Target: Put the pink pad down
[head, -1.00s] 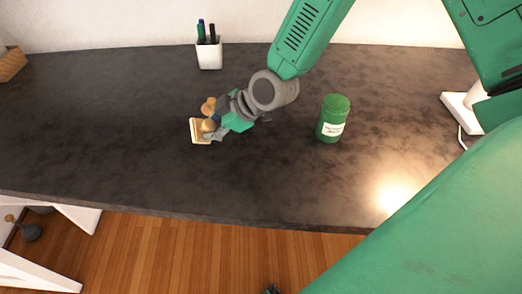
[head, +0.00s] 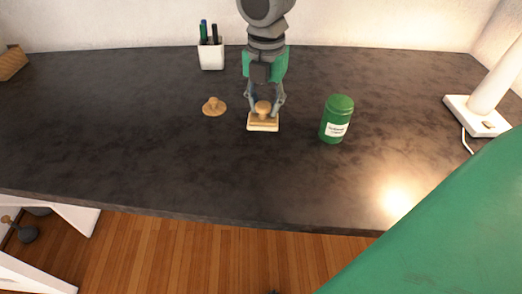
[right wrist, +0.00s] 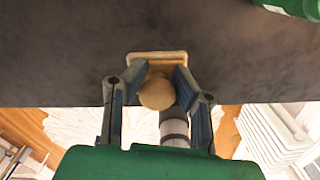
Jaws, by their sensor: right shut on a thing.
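My right gripper (head: 264,98) is shut on the knob of a small pad (head: 263,127) with a rectangular base. The pad looks cream and wooden rather than pink. In the right wrist view, the pad (right wrist: 157,57) sits between the fingertips of my right gripper (right wrist: 160,80), with its round knob toward the camera. The pad is upright over the middle of the dark desk (head: 150,160); I cannot tell whether its base touches the surface. My left gripper is not in view.
A flat round tan piece with a knob (head: 213,107) lies just left of the pad. A green jar (head: 336,120) stands to the right. A white pen cup (head: 211,56) is behind, and a white lamp (head: 487,112) at far right. The front left of the desk is clear.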

